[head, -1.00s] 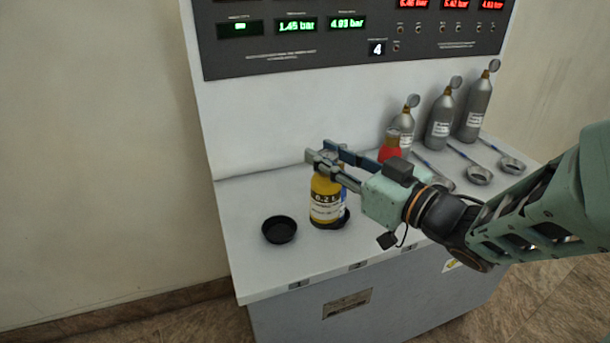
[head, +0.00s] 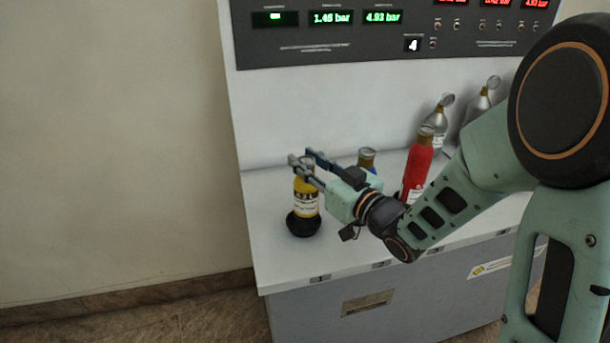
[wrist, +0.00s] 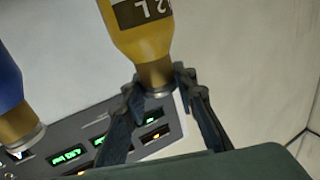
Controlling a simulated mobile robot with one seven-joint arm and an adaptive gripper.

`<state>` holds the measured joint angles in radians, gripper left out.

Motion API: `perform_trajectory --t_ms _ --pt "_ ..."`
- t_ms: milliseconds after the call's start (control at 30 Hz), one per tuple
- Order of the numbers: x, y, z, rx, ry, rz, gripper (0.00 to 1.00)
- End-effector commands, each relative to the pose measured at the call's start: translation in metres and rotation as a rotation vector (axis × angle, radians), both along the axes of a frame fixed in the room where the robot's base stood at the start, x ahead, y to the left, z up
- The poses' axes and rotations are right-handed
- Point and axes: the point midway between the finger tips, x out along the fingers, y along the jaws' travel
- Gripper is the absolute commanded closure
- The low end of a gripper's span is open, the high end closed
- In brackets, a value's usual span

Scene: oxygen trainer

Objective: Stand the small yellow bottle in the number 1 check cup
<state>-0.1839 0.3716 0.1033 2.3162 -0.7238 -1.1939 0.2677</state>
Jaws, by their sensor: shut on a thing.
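The small yellow bottle (head: 306,203) is upright at the black number 1 check cup (head: 303,226), behind the number 1 label (head: 320,279) on the bench edge. Its lower end meets the cup's rim; I cannot tell whether its base rests on the cup floor. My gripper (head: 301,162) is shut on the bottle's neck, coming from the right. In the wrist view the yellow bottle (wrist: 143,35) shows with its neck between the fingers (wrist: 160,84).
A blue bottle (head: 367,159) and a red bottle (head: 417,168) stand to the right, partly behind my arm. Grey cylinders (head: 440,125) with gauges stand further back. The display panel (head: 350,45) rises behind. The bench's left front is clear.

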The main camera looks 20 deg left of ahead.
Motion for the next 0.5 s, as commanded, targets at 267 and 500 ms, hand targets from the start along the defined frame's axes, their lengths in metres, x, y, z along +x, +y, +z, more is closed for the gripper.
perform_trajectory --t_ms 267,500 --pt "0.005 0.009 -0.02 0.001 0.001 0.0 1.0" --pt "0.005 0.009 -0.041 0.002 -0.003 -0.001 1.0"
